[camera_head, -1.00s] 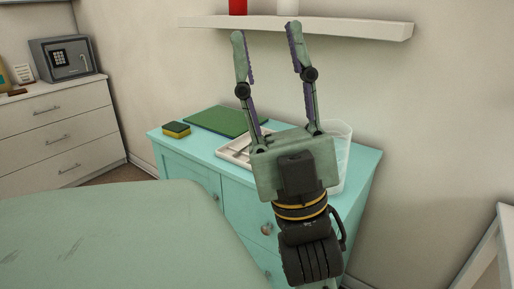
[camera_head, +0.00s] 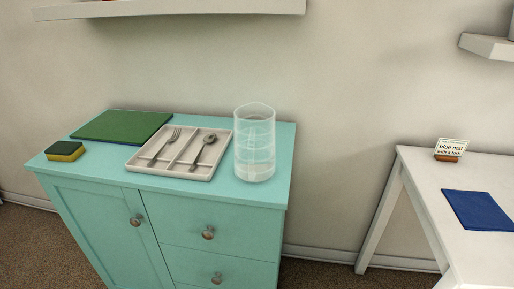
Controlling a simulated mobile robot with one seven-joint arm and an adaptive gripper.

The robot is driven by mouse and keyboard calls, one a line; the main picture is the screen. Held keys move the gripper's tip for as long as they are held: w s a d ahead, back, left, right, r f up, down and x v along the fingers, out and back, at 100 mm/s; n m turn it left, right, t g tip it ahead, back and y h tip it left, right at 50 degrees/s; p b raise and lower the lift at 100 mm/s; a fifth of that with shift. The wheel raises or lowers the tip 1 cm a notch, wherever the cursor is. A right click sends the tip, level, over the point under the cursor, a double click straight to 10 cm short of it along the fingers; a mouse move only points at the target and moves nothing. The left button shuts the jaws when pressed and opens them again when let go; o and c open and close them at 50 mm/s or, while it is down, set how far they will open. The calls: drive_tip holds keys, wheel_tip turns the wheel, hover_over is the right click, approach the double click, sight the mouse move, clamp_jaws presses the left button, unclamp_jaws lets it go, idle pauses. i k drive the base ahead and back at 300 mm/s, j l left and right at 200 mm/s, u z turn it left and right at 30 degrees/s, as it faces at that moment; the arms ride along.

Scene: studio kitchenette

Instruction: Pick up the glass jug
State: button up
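The glass jug (camera_head: 254,146) stands upright on the right part of the turquoise cabinet's top (camera_head: 215,190). It is clear, with faint horizontal bands on its wall. It is just right of the cutlery tray and nothing covers it. My gripper is not in the current view, so where it is relative to the jug cannot be seen.
A light cutlery tray (camera_head: 133,164) with a fork and a spoon lies left of the jug. A green board (camera_head: 122,126) and a sponge (camera_head: 65,151) lie further left. A white shelf (camera_head: 170,9) hangs above. A white table (camera_head: 490,255) with a blue mat (camera_head: 480,210) and a small sign (camera_head: 450,147) stands right.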

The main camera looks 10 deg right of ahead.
sight(255, 122)
drive_tip(key=i+l+u, duration=0.1)
drive_tip(key=l, duration=0.25)
drive_tip(key=i+l+u, duration=0.1)
drive_tip(key=l, duration=0.25)
drive_tip(key=i+l+u, duration=0.1)
drive_tip(key=l, duration=0.25)
drive_tip(key=k+l+z, duration=0.15)
drive_tip(key=z, duration=0.25)
drive_tip(key=k+l+z, duration=0.15)
drive_tip(key=z, duration=0.3)
